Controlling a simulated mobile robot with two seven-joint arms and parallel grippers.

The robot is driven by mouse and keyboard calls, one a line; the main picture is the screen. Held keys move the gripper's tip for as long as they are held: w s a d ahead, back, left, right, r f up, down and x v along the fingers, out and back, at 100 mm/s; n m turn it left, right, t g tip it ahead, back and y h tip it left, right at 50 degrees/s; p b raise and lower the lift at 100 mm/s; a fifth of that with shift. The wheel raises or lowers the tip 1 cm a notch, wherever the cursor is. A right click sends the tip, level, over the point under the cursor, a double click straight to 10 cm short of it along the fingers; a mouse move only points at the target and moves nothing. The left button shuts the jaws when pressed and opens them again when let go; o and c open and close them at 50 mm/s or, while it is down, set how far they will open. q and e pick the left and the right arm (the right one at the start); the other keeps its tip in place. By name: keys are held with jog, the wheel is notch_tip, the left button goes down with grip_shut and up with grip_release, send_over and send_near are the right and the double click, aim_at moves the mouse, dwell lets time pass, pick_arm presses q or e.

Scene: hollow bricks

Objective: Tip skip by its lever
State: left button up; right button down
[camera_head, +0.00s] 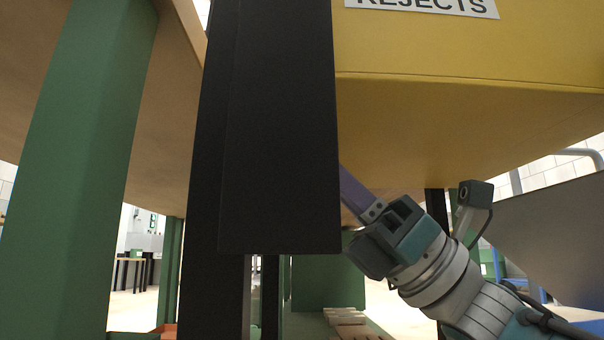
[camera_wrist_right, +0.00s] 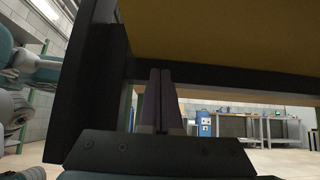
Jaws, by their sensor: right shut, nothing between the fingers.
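The yellow skip (camera_head: 480,130) with a "REJECTS" label (camera_head: 425,5) fills the upper right of the head view; its underside (camera_wrist_right: 225,35) is at the top of the wrist view. A wide black upright (camera_head: 280,130) stands in front of it. I cannot pick out the lever for certain. My right gripper (camera_head: 350,186) is below the skip, beside the black upright, which hides its fingertips in the head view. In the wrist view its two fingers (camera_wrist_right: 161,75) are together with nothing between them, near a black crossbar (camera_wrist_right: 230,78). My left gripper is out of view.
A green post (camera_head: 75,150) stands at the left under a wooden board (camera_head: 165,110). A grey panel (camera_head: 550,235) is at the right. Tan bricks (camera_head: 345,318) lie low behind the upright. Benches (camera_wrist_right: 245,125) stand far off across open floor.

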notch_tip(320, 180, up, 2)
jog(key=shift+r+b, duration=0.25)
jog(key=shift+b, duration=0.1)
jog(key=shift+r, duration=0.1)
